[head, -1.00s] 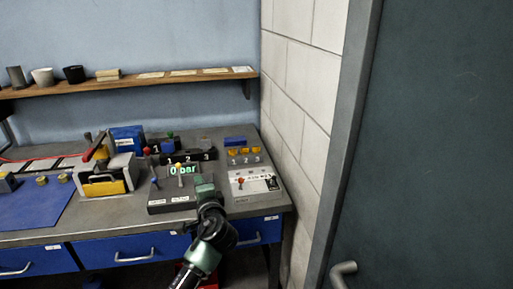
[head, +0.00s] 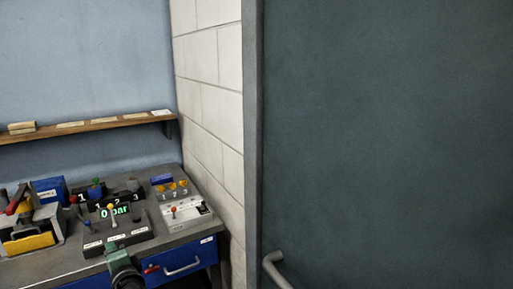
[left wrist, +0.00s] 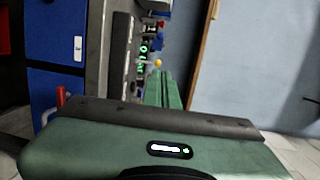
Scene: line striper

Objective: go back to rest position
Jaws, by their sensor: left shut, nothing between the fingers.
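My left gripper (head: 117,250) is green and shows at the bottom of the head view, in front of the workbench's edge. In the left wrist view its fingers (left wrist: 165,88) are together with nothing between them. The control box (head: 118,237) with a green display reading "0 bar" is on the bench beyond the gripper. My right gripper is not in view.
The workbench (head: 188,238) has blue drawers (head: 180,264) and a white switch panel (head: 187,214). A yellow and grey device (head: 30,241) is at left. A wooden shelf (head: 85,128) is on the wall. A dark door (head: 390,130) with a handle (head: 275,268) fills the right.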

